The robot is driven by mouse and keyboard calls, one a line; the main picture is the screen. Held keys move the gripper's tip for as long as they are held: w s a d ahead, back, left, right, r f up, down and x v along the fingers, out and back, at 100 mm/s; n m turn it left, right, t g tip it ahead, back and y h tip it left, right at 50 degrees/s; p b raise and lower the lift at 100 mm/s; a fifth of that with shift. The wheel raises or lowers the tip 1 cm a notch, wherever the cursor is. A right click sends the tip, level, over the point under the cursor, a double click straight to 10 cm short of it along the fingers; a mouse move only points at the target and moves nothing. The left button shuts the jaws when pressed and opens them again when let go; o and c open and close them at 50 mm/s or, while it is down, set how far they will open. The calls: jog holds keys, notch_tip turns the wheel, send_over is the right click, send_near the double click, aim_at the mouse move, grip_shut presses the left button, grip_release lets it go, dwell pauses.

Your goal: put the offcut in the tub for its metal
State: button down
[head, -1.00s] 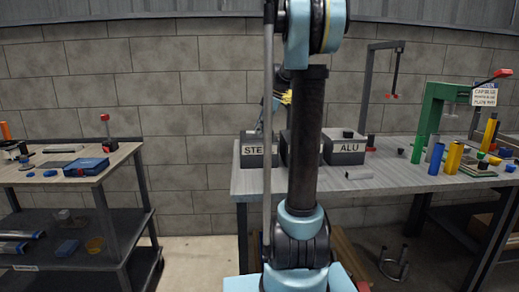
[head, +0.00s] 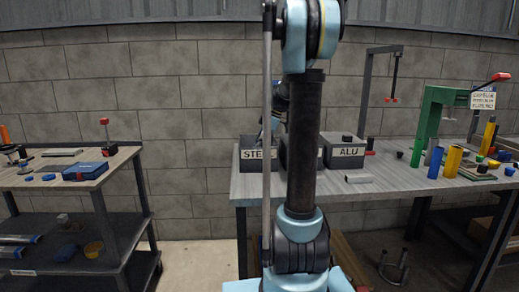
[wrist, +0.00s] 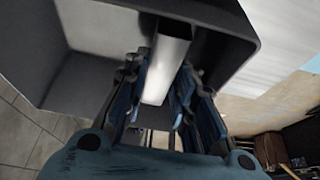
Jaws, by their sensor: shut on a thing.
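The offcut (wrist: 166,62) is a pale, smooth metal bar in the wrist view. My gripper (wrist: 158,108) is shut on it, with blue-grey fingers on both sides. The bar lies over the opening of a dark grey tub (wrist: 228,22), whose label is not visible there. In the head view, the tub marked STE… (head: 258,155) stands at the bench's left and the ALU tub (head: 343,151) further right. A middle tub (head: 284,152) is mostly hidden behind my arm, so its label cannot be read.
A short grey piece (head: 358,179) lies on the bench (head: 400,183) in front of the ALU tub. A green press frame (head: 427,120) and several coloured cylinders stand at the right. A cart (head: 105,165) stands at the left, with open floor between.

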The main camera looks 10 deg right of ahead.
jog(key=shift+f, duration=0.45)
jog(key=c, duration=1.6)
grip_release()
jog(key=shift+r, duration=0.55)
jog(key=v, duration=1.2)
jog(key=s+a+f+m+h, duration=0.15)
jog(key=s+f+m, duration=0.25)
jog(key=s, duration=0.5)
jog(key=s+a+f+m+h, duration=0.1)
jog(key=s+a+f+m, duration=0.25)
jog(key=s, duration=0.55)
jog(key=s+d+f+m+t+h, duration=0.1)
jog(key=s+f+m+t+h, duration=0.1)
jog(key=s+f+m, duration=0.7)
jog(key=s+f, duration=0.7)
jog(key=f, duration=0.2)
jog(key=shift+s, duration=0.4)
